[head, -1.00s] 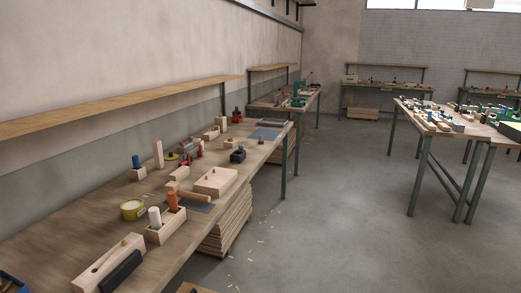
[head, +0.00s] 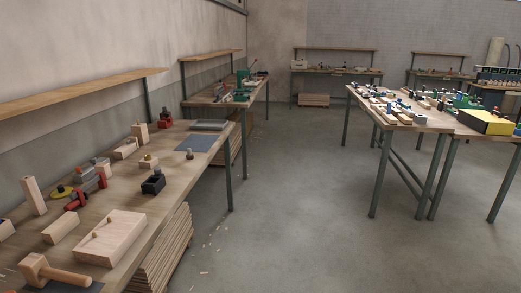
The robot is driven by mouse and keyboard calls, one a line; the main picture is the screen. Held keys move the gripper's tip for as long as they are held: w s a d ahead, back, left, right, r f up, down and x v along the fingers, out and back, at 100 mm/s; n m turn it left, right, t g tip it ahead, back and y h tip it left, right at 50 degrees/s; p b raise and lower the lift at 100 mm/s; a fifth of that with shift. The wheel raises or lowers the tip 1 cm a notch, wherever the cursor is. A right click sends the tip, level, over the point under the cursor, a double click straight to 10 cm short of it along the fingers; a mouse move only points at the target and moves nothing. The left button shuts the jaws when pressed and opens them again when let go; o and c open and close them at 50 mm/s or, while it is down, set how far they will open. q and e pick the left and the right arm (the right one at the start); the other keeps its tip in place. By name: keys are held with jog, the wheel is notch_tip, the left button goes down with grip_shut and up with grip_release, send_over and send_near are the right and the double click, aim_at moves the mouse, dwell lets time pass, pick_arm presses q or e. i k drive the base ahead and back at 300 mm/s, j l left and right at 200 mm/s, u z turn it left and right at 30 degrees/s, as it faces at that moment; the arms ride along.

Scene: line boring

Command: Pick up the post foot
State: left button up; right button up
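Neither of my grippers shows in the head view. I cannot tell for certain which piece is the post foot. Wooden pieces lie on the long bench (head: 135,205) at the left: an upright block (head: 33,196), a flat thick block (head: 110,237) with small pegs on top, a plain bar (head: 61,229), and a small block with a knob (head: 148,162). Farther along stands another wooden block (head: 140,131) beside a red tool (head: 165,119). A small black block-shaped item (head: 153,184) sits near the bench's front edge.
A wooden mallet (head: 55,272) lies at the near end of the bench. A blue-grey mat (head: 193,142) lies farther along. Stacked boards (head: 165,250) stand under the bench. A cluttered table (head: 400,112) stands at the right, with open floor (head: 290,200) between.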

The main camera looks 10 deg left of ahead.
aim_at(148, 162)
jog(key=i+u, duration=0.15)
jog(key=i, duration=0.5)
jog(key=i+l+u, duration=0.1)
jog(key=i, duration=0.6)
jog(key=i+u, duration=0.3)
jog(key=u, duration=0.2)
jog(key=i+l+u, duration=0.25)
jog(key=u, duration=0.25)
jog(key=i+l+u, duration=0.3)
jog(key=u, duration=0.2)
jog(key=i+l+u, duration=0.25)
jog(key=u, duration=0.15)
jog(key=i+l+u, duration=0.2)
jog(key=u, duration=0.25)
jog(key=i+l+u, duration=0.15)
jog(key=l+u, duration=0.25)
jog(key=i+l+u, duration=0.1)
jog(key=l+u, duration=0.35)
